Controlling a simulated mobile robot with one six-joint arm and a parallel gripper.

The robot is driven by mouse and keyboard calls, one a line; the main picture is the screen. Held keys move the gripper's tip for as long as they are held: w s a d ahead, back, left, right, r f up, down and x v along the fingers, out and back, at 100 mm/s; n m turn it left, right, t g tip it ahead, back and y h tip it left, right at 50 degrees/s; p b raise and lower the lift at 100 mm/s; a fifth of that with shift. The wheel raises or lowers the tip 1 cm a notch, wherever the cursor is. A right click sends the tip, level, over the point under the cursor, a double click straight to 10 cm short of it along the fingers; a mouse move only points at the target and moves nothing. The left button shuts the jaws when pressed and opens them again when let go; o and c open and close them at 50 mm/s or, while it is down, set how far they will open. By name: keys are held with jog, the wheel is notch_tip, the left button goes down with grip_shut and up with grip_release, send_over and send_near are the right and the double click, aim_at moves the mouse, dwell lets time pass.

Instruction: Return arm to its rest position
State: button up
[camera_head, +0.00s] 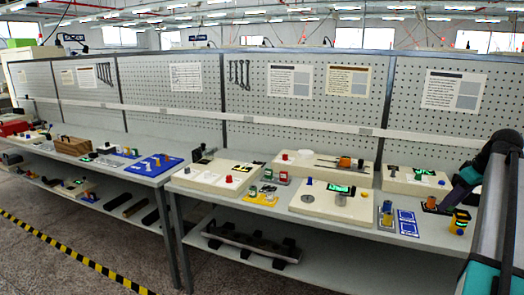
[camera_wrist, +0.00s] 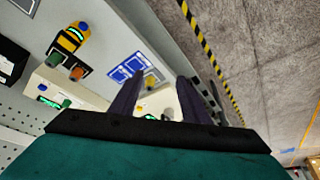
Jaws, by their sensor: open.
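My arm (camera_head: 500,160) shows at the right edge of the head view, over the right end of the bench. My gripper (camera_wrist: 160,76) shows in the wrist view with its two dark fingers apart and nothing visible held between them. The bench and floor appear beyond the fingers. A yellow and black piece with a blue top (camera_wrist: 72,38) stands on the bench at the upper left of the wrist view, apart from the fingers. It also shows near my arm in the head view (camera_head: 460,222).
A blue mat with white outlines (camera_head: 408,222) lies on the bench front, with a small yellow and blue piece (camera_head: 387,213) beside it. White fixture boxes (camera_head: 337,203) stand further left. A pegboard wall (camera_head: 300,95) closes the back. Floor (camera_head: 60,255) with striped tape is clear at left.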

jog(key=w+a+f+n+g+y, duration=0.1)
jog(key=w+a+f, duration=0.3)
jog(key=a+f, duration=0.5)
jog(key=w+a+f+n+g+y, duration=0.1)
jog(key=w+a+f+g, duration=0.15)
jog(key=a+f, duration=0.6)
jog(key=s+a+f+n+g, duration=0.1)
jog(key=s+a+f, duration=0.2)
jog(key=a+f, duration=0.75)
jog(key=s+a+f+g, duration=0.25)
jog(key=a+f, duration=0.45)
jog(key=f, duration=0.7)
jog(key=s+a+f+g, duration=0.1)
jog(key=s+a+f, duration=0.5)
jog(key=s+f, duration=0.25)
jog(key=s+a+f+g, duration=0.2)
jog(key=s+a+f, duration=0.5)
jog(key=s+f, duration=0.15)
jog(key=s+f+m+h, duration=0.1)
jog(key=s+f+m, duration=0.2)
jog(key=s, duration=0.7)
jog(key=s+a+f+m+h, duration=0.1)
jog(key=s+f+m+h, duration=0.1)
jog(key=s, duration=0.9)
jog(key=shift+f+m, duration=0.8)
jog(key=shift+f, duration=0.35)
